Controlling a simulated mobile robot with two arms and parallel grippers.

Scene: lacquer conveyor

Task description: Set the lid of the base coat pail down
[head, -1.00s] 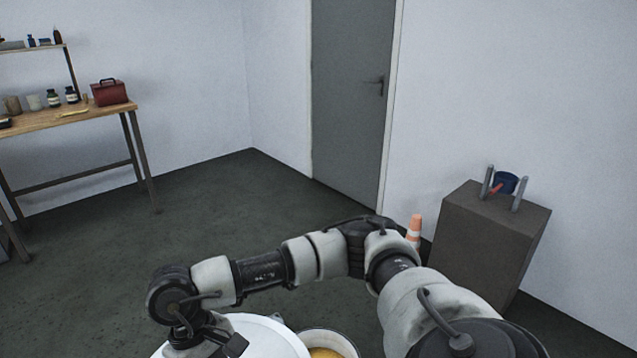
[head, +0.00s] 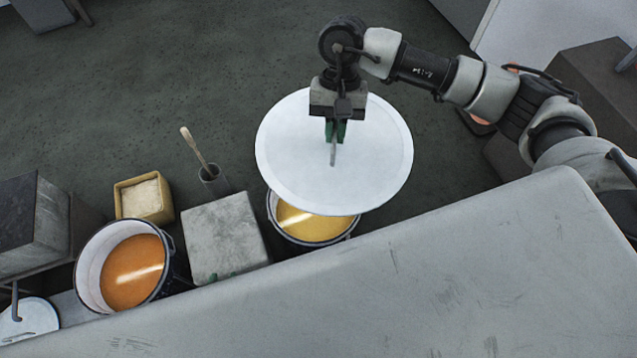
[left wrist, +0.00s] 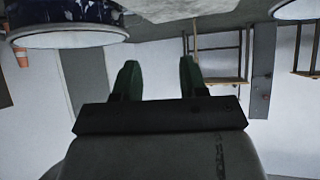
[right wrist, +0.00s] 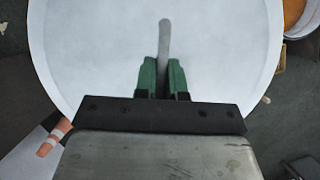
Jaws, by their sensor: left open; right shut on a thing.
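A white round lid (head: 285,160) hangs from my right gripper (head: 335,130), which is shut on its upright grey handle (head: 333,153). The right wrist view shows the lid (right wrist: 100,50) spread under the fingers (right wrist: 163,75). In the head view the lid overlaps the far part of a pail of yellow liquid (head: 310,228) and appears above it, apart from it. A second pail holds orange liquid (head: 132,272). The frames do not show which pail is the base coat. My left gripper (left wrist: 158,80) is open and empty in the left wrist view.
A grey block (head: 225,235) stands between the pails, with a cup holding a stick (head: 212,180) and a yellow tub (head: 145,198) behind. Another white lid (head: 28,318) lies at lower left. A dark box (head: 30,225) stands left. The floor beyond is open.

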